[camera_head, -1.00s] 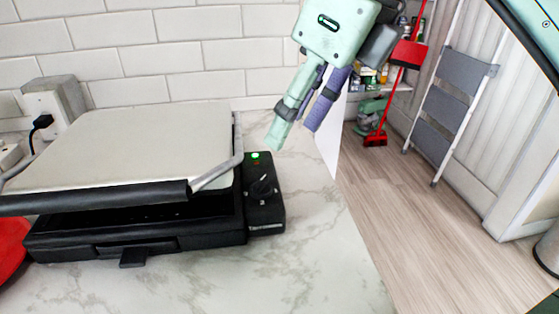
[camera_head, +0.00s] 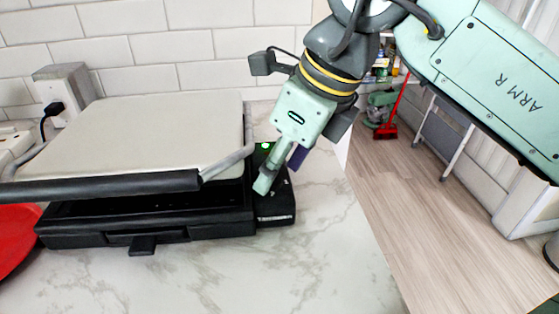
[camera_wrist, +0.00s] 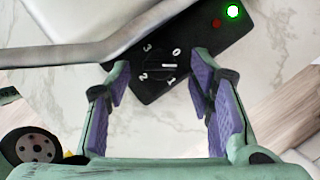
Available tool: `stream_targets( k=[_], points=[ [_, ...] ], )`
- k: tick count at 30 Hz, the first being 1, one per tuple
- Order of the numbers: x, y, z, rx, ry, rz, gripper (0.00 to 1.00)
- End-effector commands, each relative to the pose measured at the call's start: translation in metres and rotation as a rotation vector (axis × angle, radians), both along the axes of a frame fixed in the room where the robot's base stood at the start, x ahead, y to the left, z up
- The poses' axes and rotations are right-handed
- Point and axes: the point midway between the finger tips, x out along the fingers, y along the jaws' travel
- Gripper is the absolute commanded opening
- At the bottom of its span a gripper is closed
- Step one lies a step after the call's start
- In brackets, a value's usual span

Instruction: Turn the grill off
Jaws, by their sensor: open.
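The grill (camera_head: 150,235) stands on the marble counter, with its pale lid (camera_head: 135,135) tilted slightly above the black base. Its black control panel (camera_head: 277,210) is on the right side, with a lit green light (camera_head: 265,146). The light also shows in the wrist view (camera_wrist: 234,11), beside a small red dot. My gripper (camera_head: 277,175) is over the panel and hides the dial in the head view. In the wrist view the dark dial (camera_wrist: 157,65), with numbers around it, lies between my gripper's spread, empty fingers (camera_wrist: 158,85). I cannot tell its setting or whether the fingers touch it.
The lid's grey handle arm (camera_wrist: 110,45) runs close to the panel. A red plate (camera_head: 14,235) is left of the grill, and a wall socket (camera_head: 62,88) stands behind it. The counter in front is clear; its edge and the wooden floor are to the right.

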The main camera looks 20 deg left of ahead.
Motion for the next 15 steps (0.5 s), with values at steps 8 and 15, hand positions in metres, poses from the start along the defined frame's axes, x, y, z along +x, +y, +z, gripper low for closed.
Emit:
stream_targets(
  k=[8,15],
  points=[
    [0.0,0.0002,-0.0006,0.0,0.0,0.0,0.46],
    [-0.0001,0.0001,-0.0005,0.0,0.0,0.0,0.3]
  ],
)
